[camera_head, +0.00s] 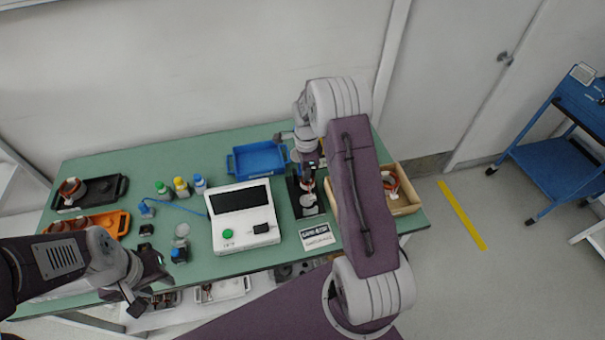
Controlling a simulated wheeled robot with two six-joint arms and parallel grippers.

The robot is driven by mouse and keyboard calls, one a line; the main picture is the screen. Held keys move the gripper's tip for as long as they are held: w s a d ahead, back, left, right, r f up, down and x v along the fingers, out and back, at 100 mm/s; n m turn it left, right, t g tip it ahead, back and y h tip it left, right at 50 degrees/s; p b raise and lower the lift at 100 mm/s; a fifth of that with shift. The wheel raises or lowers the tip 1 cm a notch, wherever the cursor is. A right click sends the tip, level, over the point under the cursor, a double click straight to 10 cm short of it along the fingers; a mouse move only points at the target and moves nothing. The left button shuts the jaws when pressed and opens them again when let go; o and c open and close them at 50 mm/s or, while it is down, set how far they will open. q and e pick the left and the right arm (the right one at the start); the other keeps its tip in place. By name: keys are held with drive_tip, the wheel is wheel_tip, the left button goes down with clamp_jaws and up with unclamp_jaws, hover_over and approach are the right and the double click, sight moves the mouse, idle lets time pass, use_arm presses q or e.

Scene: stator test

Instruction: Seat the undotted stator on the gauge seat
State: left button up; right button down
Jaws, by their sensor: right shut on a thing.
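My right gripper (307,171) is at the back of a black gauge stand (318,208), partly hidden by my own arm. It is shut on a small copper-and-dark stator (307,184), held over or at the back of the stand. A round silver disc (307,200) shows on the stand just in front of it. Whether the stator touches the seat cannot be told, and no dot can be made out. My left gripper (146,284) is at the front left table edge, its fingers apart and empty.
A white tester (228,231) stands left of the gauge stand, a blue bin (236,164) behind. A wooden box (409,202) with a stator is at right, partly behind my arm. Black (103,190) and orange (116,224) trays with parts, and small bottles (181,187), are at left.

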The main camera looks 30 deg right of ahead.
drive_tip(key=shift+a+f+b, duration=0.15)
drive_tip(key=shift+f+b, duration=0.6)
drive_tip(key=shift+f, duration=0.05)
wheel_tip(320, 180, down, 3)
drive_tip(key=b, duration=0.2)
drive_tip(key=shift+f+b, duration=0.15)
drive_tip(key=shift+b, duration=0.2)
drive_tip(key=shift+f+b, duration=0.55)
drive_tip(key=shift+f, duration=0.35)
drive_tip(key=shift+f, duration=0.15)
drive_tip(key=shift+f, duration=0.25)
